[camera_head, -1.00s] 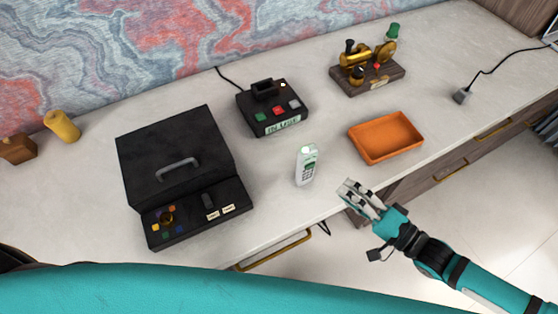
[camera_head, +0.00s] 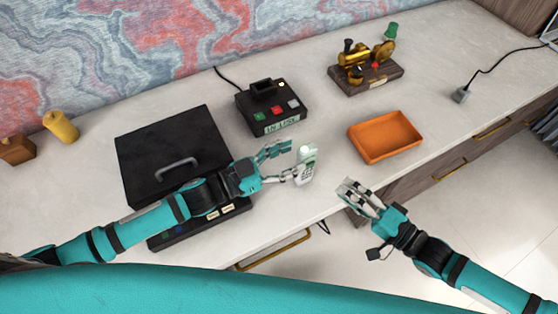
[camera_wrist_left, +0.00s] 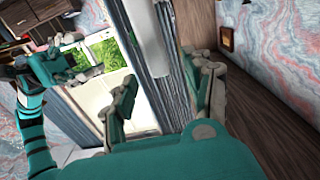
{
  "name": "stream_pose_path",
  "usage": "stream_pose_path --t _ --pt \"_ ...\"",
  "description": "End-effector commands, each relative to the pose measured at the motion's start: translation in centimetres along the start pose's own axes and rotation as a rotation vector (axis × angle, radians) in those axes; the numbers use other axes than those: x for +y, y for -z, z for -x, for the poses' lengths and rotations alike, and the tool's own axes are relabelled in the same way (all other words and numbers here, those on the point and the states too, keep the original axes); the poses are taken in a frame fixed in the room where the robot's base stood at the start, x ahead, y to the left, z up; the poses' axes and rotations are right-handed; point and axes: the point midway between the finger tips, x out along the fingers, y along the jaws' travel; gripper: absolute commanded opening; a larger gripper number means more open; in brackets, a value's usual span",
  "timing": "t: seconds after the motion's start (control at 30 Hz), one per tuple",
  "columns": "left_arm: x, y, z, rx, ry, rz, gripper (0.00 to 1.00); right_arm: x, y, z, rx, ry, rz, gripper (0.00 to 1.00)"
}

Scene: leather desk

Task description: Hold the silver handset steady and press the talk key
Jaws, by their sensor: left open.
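The silver handset (camera_head: 308,158) stands upright on the desk, between the black base and the orange tray. My left gripper (camera_head: 293,161) is open just left of it, one finger at the back and the other low by the handset's front left side. I cannot tell if they touch. In the left wrist view a pale upright shape, likely the handset (camera_wrist_left: 146,38), shows between the spread fingers (camera_wrist_left: 165,85). The talk key is too small to make out. My right gripper (camera_head: 360,196) hangs near the desk's front edge, right of the handset, apart from it; its opening is unclear.
A black base with coloured buttons (camera_head: 272,107) stands behind the handset. An orange tray (camera_head: 385,137) lies to the right. A black case (camera_head: 170,150) sits under and behind my left arm. A brass device (camera_head: 366,68) stands further back.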

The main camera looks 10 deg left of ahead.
Motion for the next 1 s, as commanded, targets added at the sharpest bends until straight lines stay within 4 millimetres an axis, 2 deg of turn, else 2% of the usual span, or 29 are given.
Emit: stream_pose_path --t 0.1,0.3,0.7,1.0 --pt "0.0 0.1 -2.0 0.003 -0.001 -0.002 0.52 0.0 0.0 0.0 0.0 0.0 0.0 0.38" --pt "0.0 0.0 -4.3 0.001 -0.001 -0.001 0.52 0.0 0.0 0.0 0.0 0.0 0.0 0.38" --pt "0.0 -0.1 -5.0 -0.002 0.0 0.0 0.51 0.0 0.0 0.0 0.0 0.0 0.0 0.38" --pt "0.1 -0.1 -5.0 -0.002 0.0 0.0 0.11 0.0 0.0 0.0 0.0 0.0 0.0 0.38"
